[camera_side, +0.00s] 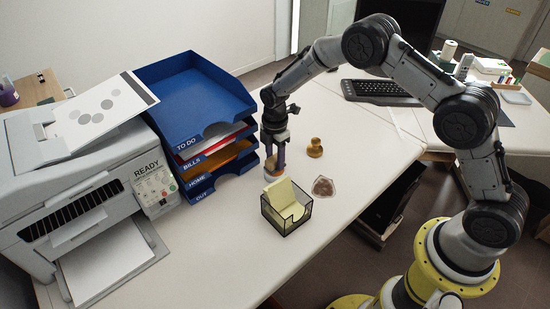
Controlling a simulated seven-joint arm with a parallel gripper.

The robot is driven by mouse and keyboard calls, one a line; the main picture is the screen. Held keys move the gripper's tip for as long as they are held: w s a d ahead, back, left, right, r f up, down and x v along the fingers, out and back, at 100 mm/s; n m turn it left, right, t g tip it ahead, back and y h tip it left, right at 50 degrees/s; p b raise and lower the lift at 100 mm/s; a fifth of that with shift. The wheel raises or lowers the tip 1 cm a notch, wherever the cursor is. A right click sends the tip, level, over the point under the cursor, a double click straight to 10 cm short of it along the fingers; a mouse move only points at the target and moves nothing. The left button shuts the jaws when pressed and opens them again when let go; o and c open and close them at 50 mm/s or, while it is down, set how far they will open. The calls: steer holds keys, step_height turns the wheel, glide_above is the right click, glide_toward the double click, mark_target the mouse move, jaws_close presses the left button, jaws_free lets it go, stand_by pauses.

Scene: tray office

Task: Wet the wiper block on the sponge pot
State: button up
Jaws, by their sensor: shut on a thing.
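My gripper (275,150) points straight down beside the right end of the blue letter trays. It is shut on a small block, taken to be the wiper block, which is mostly hidden between the fingers. A small round pot with an orange top and pale side, apparently the sponge pot (271,172), stands on the desk directly below the fingers. The fingertips overlap the pot's top in this view. I cannot tell whether the block touches the sponge or is just above it.
The blue tray stack (195,105) stands close on the left, with a printer (90,185) beyond. A mesh box (287,222) of yellow notes is in front. A yellow-brown knobbed object (315,148) and a glassy lump (323,187) lie right.

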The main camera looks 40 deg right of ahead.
mark_target(275, 157)
steer(key=shift+f, duration=0.6)
stand_by(1.3)
steer(key=shift+r, duration=0.1)
steer(key=shift+r, duration=3.45)
steer(key=shift+d+r, duration=0.1)
steer(key=shift+s+d+r+m, duration=0.3)
steer(key=shift+s+d+r, duration=0.3)
steer(key=shift+r, duration=0.2)
steer(key=s+d+m, duration=0.3)
steer(key=s+m, duration=0.7)
steer(key=m, duration=0.7)
steer(key=shift+s+f, duration=0.25)
steer(key=shift+f, duration=0.2)
